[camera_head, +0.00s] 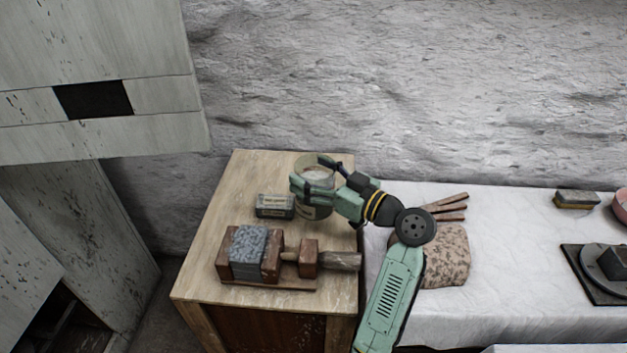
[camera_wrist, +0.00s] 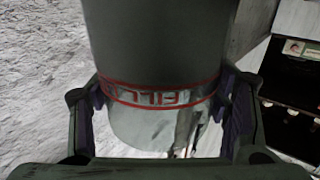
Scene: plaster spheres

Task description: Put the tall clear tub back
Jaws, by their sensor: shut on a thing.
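The tall clear tub (camera_head: 316,172) is at the back of the wooden cabinet top, with my gripper (camera_head: 318,180) around it. In the wrist view the tub (camera_wrist: 160,45) fills the middle, with a red-lined band of lettering near its lower part. The fingers of my gripper (camera_wrist: 165,115) press on its two sides, and it is shut on the tub. The tub looks upright in the head view. I cannot tell whether its base touches the wood, since my gripper hides part of it.
On the wooden cabinet top (camera_head: 205,268) are a small labelled box (camera_head: 275,205) and a wooden vise-like block (camera_head: 270,262) holding a grey stone. To the right, a white-covered table (camera_head: 520,260) holds wooden sticks (camera_head: 447,205), a speckled lump (camera_head: 447,258) and a dark board (camera_head: 590,285).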

